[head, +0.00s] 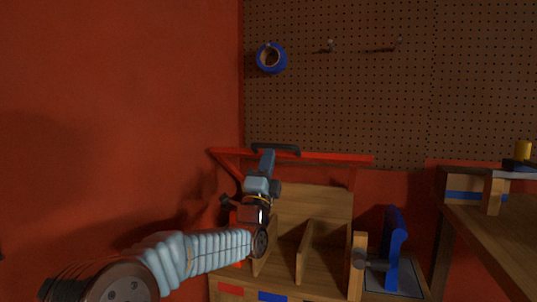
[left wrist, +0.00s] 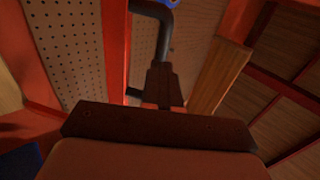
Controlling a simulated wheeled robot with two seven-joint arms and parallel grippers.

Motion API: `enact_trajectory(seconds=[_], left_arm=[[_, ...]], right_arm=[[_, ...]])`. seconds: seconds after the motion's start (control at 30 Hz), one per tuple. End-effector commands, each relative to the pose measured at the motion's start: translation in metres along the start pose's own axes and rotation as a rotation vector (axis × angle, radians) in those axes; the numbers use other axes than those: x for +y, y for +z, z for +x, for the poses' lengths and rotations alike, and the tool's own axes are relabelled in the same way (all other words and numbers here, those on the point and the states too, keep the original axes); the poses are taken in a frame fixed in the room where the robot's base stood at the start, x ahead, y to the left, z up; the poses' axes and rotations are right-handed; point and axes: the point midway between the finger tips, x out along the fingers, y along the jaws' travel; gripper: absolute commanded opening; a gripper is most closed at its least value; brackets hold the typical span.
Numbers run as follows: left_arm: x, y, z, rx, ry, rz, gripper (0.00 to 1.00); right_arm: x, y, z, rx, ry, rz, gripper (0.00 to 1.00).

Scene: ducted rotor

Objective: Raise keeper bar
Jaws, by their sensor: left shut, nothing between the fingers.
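The keeper bar (head: 335,157) is a red bar running level across the top of a wooden divided rack (head: 318,207). A black handle (head: 287,150) sits on its top. In the left wrist view, the black handle (left wrist: 165,25) bends across the top and the red bar (left wrist: 115,50) runs beside it. My left gripper (head: 267,156) is at the handle, pointing up, with its fingers shut and nothing held. Its fingertips (left wrist: 163,80) overlap the handle's near end in the wrist view; I cannot tell whether they touch. My right gripper is out of view.
A blue clamp-like part (head: 393,250) stands right of the rack. A wooden bench (head: 490,220) with a yellow-topped item (head: 523,151) is at the far right. A blue ring (head: 282,62) hangs on the pegboard (head: 450,90). The red wall (head: 120,120) fills the left.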

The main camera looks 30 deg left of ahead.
Motion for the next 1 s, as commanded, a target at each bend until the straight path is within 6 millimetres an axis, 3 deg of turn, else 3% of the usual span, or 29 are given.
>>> enact_trajectory(seconds=[0.63, 0.77, 1.0], left_arm=[[-0.005, 0.0, 0.015, 0.0, 0.023, -0.001, 0.0], [-0.013, 0.0, 0.033, 0.001, 0.071, 0.0, 0.0], [-0.025, -0.001, 0.084, 0.0, 0.123, 0.001, 0.0]], right_arm=[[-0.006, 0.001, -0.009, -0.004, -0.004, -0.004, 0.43], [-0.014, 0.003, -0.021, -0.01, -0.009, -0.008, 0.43], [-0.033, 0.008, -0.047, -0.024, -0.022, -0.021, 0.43]])
